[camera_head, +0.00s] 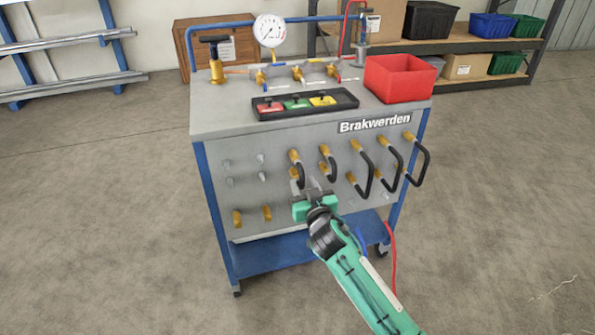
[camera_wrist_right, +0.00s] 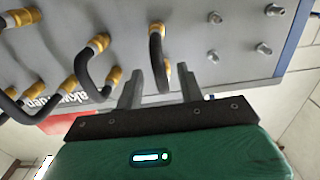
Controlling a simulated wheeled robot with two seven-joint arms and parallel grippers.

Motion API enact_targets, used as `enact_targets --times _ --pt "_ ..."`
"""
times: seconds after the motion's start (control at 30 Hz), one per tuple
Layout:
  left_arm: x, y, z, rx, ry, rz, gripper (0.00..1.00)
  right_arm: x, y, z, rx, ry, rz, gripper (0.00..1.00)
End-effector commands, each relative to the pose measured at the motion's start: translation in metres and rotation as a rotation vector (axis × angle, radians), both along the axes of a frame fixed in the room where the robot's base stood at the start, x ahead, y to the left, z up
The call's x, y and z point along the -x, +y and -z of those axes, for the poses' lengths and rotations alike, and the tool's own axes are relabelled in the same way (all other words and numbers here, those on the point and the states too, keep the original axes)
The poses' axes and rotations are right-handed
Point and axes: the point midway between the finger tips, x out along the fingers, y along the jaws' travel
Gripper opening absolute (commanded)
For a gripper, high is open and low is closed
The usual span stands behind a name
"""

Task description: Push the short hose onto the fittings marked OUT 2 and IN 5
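Several black hoses with brass ends hang on the front panel (camera_head: 280,205) of the bench. The leftmost one (camera_head: 293,158) is short and curved; a similar short hose (camera_head: 325,155) is to its right. My right gripper (camera_head: 315,186) is in front of the panel near these two. In the right wrist view, which is upside down, its fingers (camera_wrist_right: 162,82) are apart, and the leftmost hose (camera_wrist_right: 156,58) shows between them. I cannot tell whether they touch it. Bare grey fittings (camera_head: 261,158) are on the panel's left. The OUT 2 and IN 5 markings are not readable. My left gripper is not in view.
Longer hoses (camera_head: 390,160) bulge out on the panel's right. Two brass fittings (camera_head: 266,212) are low on the left. On the bench top are a red bin (camera_head: 400,78), a black tray (camera_head: 330,104) and a gauge (camera_head: 270,30). Floor around the bench is clear.

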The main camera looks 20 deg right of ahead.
Motion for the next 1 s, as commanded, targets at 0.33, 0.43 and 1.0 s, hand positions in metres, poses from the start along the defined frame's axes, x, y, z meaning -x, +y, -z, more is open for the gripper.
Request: enact_targets --times 0.33,0.43,1.0 --pt "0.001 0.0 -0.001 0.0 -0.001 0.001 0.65 0.001 0.0 -0.001 0.0 -0.001 0.0 0.0" --pt "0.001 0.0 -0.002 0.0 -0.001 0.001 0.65 0.003 0.0 -0.001 -0.001 -0.001 -0.001 0.0" --pt "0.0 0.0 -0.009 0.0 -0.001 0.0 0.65 0.026 0.0 -0.001 -0.001 0.0 0.0 0.0"
